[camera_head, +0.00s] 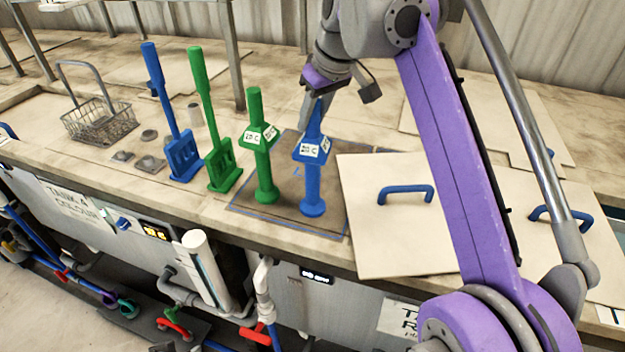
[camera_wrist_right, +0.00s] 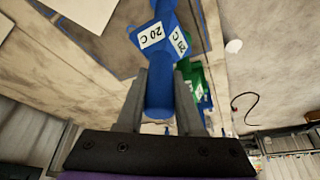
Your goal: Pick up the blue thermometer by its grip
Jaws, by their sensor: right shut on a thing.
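The blue thermometer (camera_head: 312,178) stands upright on the dark mat (camera_head: 285,219), its round foot seeming to rest there. It has a faceted collar with white labels, and a label reads "20 C" in the right wrist view (camera_wrist_right: 157,40). My right gripper (camera_head: 314,106) comes from above and is shut on the thermometer's upper grip. In the wrist view the two fingers of the right gripper (camera_wrist_right: 160,98) lie on either side of the blue grip. A similar green thermometer (camera_head: 263,165) stands just to the left. My left gripper is not in view.
A green paddle (camera_head: 220,165) and a blue paddle (camera_head: 183,155) stand left of the green thermometer. A wire basket (camera_head: 98,122) sits further left. A pale lid (camera_head: 385,235) with a blue handle (camera_head: 405,193) lies to the right. A metal post (camera_head: 234,65) rises behind.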

